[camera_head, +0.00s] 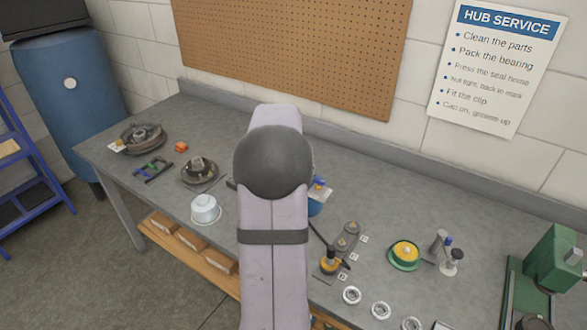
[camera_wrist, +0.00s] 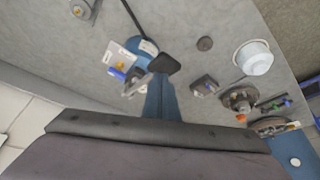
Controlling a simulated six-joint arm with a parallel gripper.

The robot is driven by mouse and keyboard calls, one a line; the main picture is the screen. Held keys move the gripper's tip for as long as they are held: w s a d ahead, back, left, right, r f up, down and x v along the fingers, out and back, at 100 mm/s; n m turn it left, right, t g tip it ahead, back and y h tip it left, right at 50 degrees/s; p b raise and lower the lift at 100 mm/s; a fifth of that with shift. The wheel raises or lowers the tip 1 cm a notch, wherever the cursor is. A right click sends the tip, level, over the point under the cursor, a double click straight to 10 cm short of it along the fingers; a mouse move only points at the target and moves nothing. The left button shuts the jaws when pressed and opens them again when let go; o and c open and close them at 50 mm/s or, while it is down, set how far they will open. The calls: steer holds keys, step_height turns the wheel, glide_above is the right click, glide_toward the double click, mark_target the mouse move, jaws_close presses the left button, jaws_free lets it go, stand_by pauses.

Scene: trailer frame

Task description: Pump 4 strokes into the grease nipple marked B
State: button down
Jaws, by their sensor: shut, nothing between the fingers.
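The grey nipple plate (camera_head: 348,240) lies on the bench right of my arm, with small white cards beside it whose letters are too small to read. A yellow and black fitting (camera_head: 330,262) stands at the plate's near end, and a black hose (camera_head: 318,235) runs to it. A blue round container (camera_head: 315,209), apparently the pump, is mostly behind my arm; it also shows in the wrist view (camera_wrist: 149,47). My gripper (camera_wrist: 165,64) is shut and empty, with its dark tip overlapping the container's edge in that view. Contact cannot be told. In the head view my arm hides the gripper.
A white tub (camera_head: 205,208), a hub part (camera_head: 199,171) and an orange piece (camera_head: 181,147) lie to the left. A yellow and green part (camera_head: 405,253), several metal rings (camera_head: 381,310) and a green press (camera_head: 555,258) are to the right.

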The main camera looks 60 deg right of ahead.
steer(key=shift+d+r+p, duration=0.15)
steer(key=shift+r+p, duration=2.25)
steer(key=shift+r, duration=0.8)
steer(key=w+a+f+n+y, duration=0.1)
steer(key=w+a+f+n, duration=0.15)
steer(key=a, duration=0.95)
steer(key=w+a+f+n+y, duration=0.1)
steer(key=w+a+n+y, duration=0.15)
steer(key=a, duration=0.95)
steer(key=s+a+f+n, duration=0.1)
steer(key=s+a+n, duration=0.1)
steer(key=s+a, duration=0.2)
steer(key=s+a+f+n+g, duration=0.1)
steer(key=s+a, duration=0.3)
steer(key=a, duration=0.6)
steer(key=s+a+f+n+g, duration=0.1)
steer(key=s+a+f+n, duration=0.2)
steer(key=a, duration=0.4)
steer(key=shift+s+a+n+b, duration=0.35)
steer(key=shift+s+a+n, duration=0.1)
steer(key=shift+n, duration=0.15)
steer(key=shift+y, duration=0.25)
